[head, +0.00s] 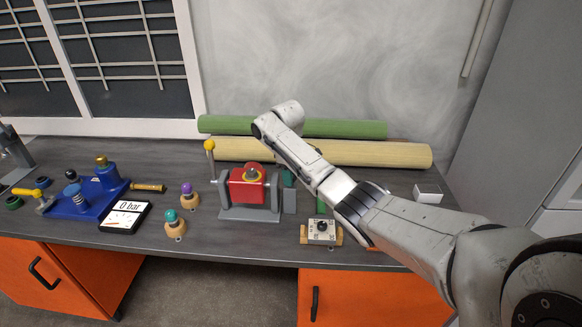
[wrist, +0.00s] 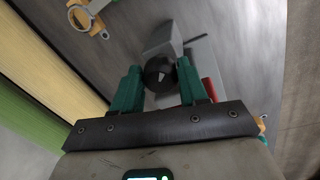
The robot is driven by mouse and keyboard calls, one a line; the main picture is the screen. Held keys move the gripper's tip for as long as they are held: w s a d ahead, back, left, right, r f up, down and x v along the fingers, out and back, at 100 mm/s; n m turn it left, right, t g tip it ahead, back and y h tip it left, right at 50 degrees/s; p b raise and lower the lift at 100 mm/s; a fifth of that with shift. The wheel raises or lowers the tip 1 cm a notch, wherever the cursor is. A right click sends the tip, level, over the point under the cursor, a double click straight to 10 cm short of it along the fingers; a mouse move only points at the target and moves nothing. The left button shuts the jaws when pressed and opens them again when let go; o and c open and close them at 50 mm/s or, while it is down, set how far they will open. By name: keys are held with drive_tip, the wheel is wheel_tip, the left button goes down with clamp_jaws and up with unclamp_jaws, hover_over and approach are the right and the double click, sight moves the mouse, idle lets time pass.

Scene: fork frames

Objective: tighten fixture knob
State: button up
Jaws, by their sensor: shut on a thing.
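The grey fixture (head: 245,213) stands mid-bench with a red block (head: 247,190) clamped in it. A lever with a yellow ball (head: 209,145) rises at its left. My gripper (head: 288,180) is at the fixture's right end, its green fingers partly hidden by my arm. In the wrist view, my gripper (wrist: 159,76) has its two green fingers on either side of a round black fixture knob (wrist: 153,74) with a white mark, and is shut on it. The knob is hidden in the head view. A bit of the red block (wrist: 210,89) shows beyond the right finger.
A box with a black dial (head: 321,227) stands at the front edge, right of the fixture. Purple (head: 187,190) and teal (head: 171,216) knobs, a "0 bar" gauge (head: 125,216) and a blue device (head: 90,196) are to the left. Yellow (head: 360,153) and green (head: 345,129) rolls lie behind.

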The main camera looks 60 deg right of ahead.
drive_tip(key=m+p, duration=0.1)
drive_tip(key=m, duration=0.4)
drive_tip(key=shift+w+a+r+g+p, duration=0.1)
drive_tip(key=shift+g+p, duration=0.3)
drive_tip(key=shift+m, duration=2.1)
drive_tip(key=shift+w+r, duration=0.1)
drive_tip(key=o, duration=0.8)
drive_tip(key=shift+o, duration=1.4)
drive_tip(key=shift+f, duration=0.25)
